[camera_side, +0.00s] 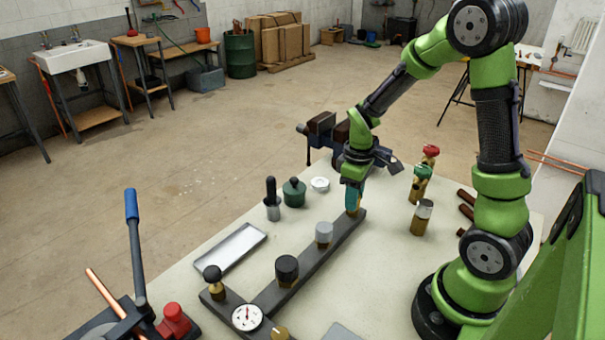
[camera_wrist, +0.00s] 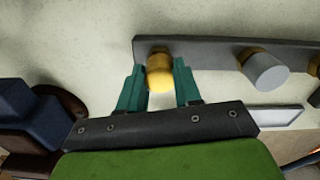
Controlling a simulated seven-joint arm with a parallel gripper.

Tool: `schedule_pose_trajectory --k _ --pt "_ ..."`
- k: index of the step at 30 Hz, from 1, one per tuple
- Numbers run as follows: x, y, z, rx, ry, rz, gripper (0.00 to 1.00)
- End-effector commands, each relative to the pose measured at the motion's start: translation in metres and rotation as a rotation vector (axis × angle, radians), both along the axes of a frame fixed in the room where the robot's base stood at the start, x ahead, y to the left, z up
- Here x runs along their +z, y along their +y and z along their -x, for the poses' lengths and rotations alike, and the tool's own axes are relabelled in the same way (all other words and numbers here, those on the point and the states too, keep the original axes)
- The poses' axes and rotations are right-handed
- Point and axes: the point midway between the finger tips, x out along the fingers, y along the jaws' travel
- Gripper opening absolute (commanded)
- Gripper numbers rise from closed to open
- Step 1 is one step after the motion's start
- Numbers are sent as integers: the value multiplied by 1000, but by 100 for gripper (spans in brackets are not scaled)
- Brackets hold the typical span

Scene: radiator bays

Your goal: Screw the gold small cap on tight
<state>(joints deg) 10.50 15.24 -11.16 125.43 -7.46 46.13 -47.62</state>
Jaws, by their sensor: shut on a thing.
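The gold small cap (camera_wrist: 160,76) sits at the end of the dark grey bar (camera_side: 309,259), between my gripper's teal fingers. In the side view, my gripper (camera_side: 353,202) points down at the far end of the bar, with a bit of gold showing at the fingertips. In the wrist view, my gripper (camera_wrist: 160,84) has a finger on each side of the cap and is shut on it. The thread under the cap is hidden, so I cannot tell how far it is screwed on.
A grey cap (camera_side: 324,232), a black cap (camera_side: 287,268) and a gauge (camera_side: 247,317) stand on the same bar assembly. An empty tray (camera_side: 231,246) lies to the left. A vise (camera_side: 322,128) stands behind, and valves with red and green handles (camera_side: 423,170) stand to the right.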

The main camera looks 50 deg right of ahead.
Motion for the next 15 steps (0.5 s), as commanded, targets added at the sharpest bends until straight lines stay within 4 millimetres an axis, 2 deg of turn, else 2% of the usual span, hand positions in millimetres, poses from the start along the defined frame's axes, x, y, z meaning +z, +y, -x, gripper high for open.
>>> schedule_pose_trajectory --k 9,15 --pt "-1 0 0 -525 1 0 0" --pt "-1 0 0 -711 2 0 0"
